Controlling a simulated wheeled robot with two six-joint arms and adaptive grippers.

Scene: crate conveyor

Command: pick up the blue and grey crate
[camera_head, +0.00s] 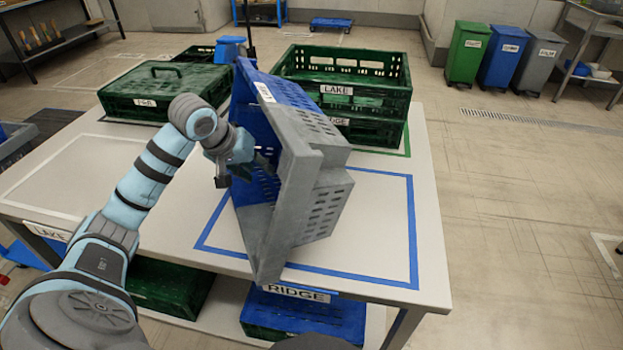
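The blue and grey crate (318,205) is steeply tilted over the white table (425,230), with its blue part at the upper left and grey wall and rim toward the right and front. Its lower grey corner reaches the table's front edge above the RIDGE label. My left gripper (245,175) is at the crate's left side, against its blue part, and appears shut on it. The exact grip of the fingertips is partly hidden. Whether the crate touches the table is unclear. My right gripper is not in view.
A blue outlined square (412,235) lies under the crate. Green crates labelled LAKE (385,90) stand behind it, and a lidded green crate (130,95) stands at back left. More crates (335,315) sit on the lower shelf. Floor to the right is clear, with bins (503,55) far back.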

